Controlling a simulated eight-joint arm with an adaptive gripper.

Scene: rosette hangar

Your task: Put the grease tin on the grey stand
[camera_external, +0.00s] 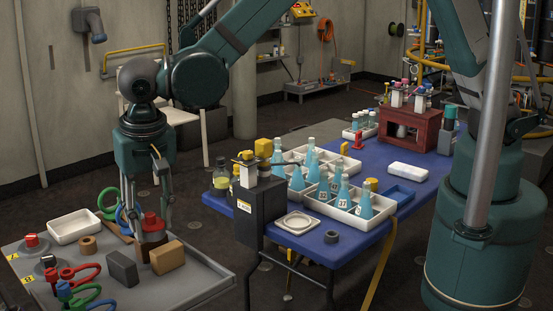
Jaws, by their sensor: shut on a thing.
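My gripper (150,232) points straight down over the grey bench at the lower left. Its fingers are shut on a small round tin with a red top (151,221), which I take for the grease tin. The fingers hide part of its sides. I cannot tell which one is the grey stand.
The bench's right part (200,283) is clear. A blue table (310,243) with flasks stands to the right.

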